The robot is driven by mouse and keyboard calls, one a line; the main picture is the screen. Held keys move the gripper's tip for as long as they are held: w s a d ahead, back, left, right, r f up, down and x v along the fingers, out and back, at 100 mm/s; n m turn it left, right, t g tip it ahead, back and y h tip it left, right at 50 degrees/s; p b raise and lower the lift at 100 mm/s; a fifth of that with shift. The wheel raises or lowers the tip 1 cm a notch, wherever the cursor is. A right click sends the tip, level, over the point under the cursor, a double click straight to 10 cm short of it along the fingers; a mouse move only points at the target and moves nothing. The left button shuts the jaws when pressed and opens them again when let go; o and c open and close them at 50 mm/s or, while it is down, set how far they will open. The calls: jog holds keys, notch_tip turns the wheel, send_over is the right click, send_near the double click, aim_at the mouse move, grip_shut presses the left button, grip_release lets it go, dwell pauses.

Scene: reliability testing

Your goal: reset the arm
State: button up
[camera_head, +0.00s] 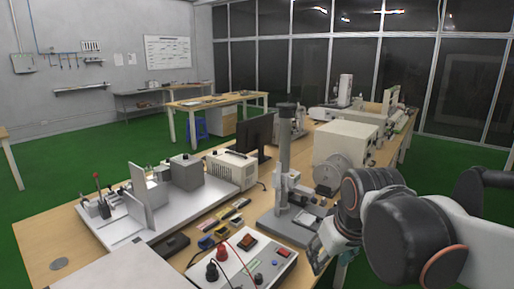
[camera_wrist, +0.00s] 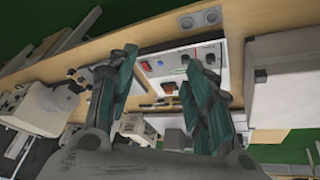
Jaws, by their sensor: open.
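My arm comes in from the right in the head view, bent in front of the bench. My gripper (camera_head: 322,250) is low at its end, near the front right of the bench and right of a white control box (camera_head: 257,272). In the wrist view my gripper (camera_wrist: 165,85) shows two teal-padded fingers spread well apart. Nothing is between the fingertips. Beyond them lies the control box (camera_wrist: 188,62) with its knobs and red switch. My forearm hides part of the bench's right side in the head view.
A wooden bench (camera_head: 60,240) holds a test rig on a white plate (camera_head: 140,236), a white instrument (camera_head: 233,170), a monitor (camera_head: 256,135), a column stand (camera_head: 284,150) and a cream box machine (camera_head: 345,143). Several small coloured parts (camera_head: 225,215) lie mid-bench. Green floor (camera_head: 60,160) is open behind.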

jog(key=s+d+f+m+t, duration=0.1)
jog(key=s+d, duration=0.1)
jog(key=s, duration=0.3)
jog(key=s+d+f+m+t, duration=0.1)
jog(key=s+d+m, duration=0.1)
jog(key=s, duration=0.3)
jog(key=shift+s+f, duration=0.3)
jog(key=shift+f, duration=0.1)
jog(key=shift+d, duration=0.1)
dwell(0.5)
